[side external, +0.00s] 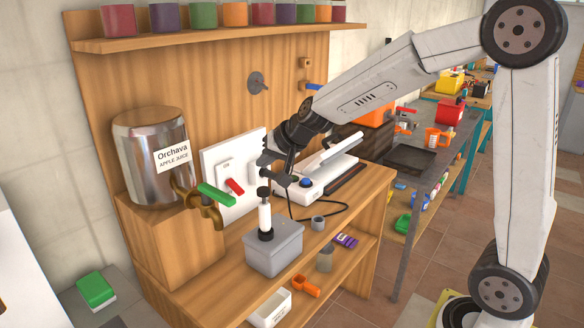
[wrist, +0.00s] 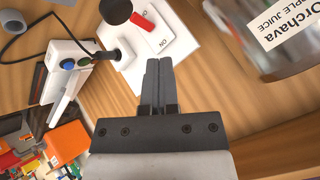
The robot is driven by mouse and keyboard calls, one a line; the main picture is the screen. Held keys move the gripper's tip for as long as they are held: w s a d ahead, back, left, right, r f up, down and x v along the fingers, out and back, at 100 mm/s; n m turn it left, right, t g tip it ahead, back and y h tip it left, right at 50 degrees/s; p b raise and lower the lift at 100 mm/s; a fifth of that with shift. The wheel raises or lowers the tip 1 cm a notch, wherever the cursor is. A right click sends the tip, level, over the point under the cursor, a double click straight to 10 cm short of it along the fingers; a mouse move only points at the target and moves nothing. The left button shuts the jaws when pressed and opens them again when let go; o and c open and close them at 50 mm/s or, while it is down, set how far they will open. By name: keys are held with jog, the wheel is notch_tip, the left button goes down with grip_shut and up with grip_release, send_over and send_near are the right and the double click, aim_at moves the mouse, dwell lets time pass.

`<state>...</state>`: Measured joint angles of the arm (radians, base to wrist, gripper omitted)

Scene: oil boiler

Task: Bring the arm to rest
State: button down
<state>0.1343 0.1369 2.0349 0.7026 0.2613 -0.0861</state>
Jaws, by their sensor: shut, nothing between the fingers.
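My gripper (side external: 276,176) is above the wooden workbench, in front of the white switch panel and above the grey box with its upright white-and-black plunger. Its two dark fingers are closed together and empty, as the wrist view (wrist: 158,68) shows. They appear clear of everything around them. My arm reaches in from the right, with its elbow high at the upper right.
A steel apple juice tank (side external: 151,157) with a green-handled tap (side external: 214,194) stands left. The grey box (side external: 274,247) is below my gripper. The white panel (side external: 215,160) has a red switch (side external: 235,187). A white machine (side external: 318,178) sits right. Coloured jars (side external: 203,14) line the shelf.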

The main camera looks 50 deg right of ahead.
jog(key=s+a+f+n+g, duration=0.2)
jog(key=s+f+n+g, duration=0.1)
jog(key=s+f, duration=0.4)
jog(key=s+a+f+n+g+h, duration=0.1)
jog(key=s+f+n+g, duration=0.2)
jog(key=s+f, duration=0.4)
jog(key=s+n, duration=0.1)
jog(key=s, duration=0.6)
jog(key=shift+a+n, duration=0.3)
jog(key=shift+a, duration=0.05)
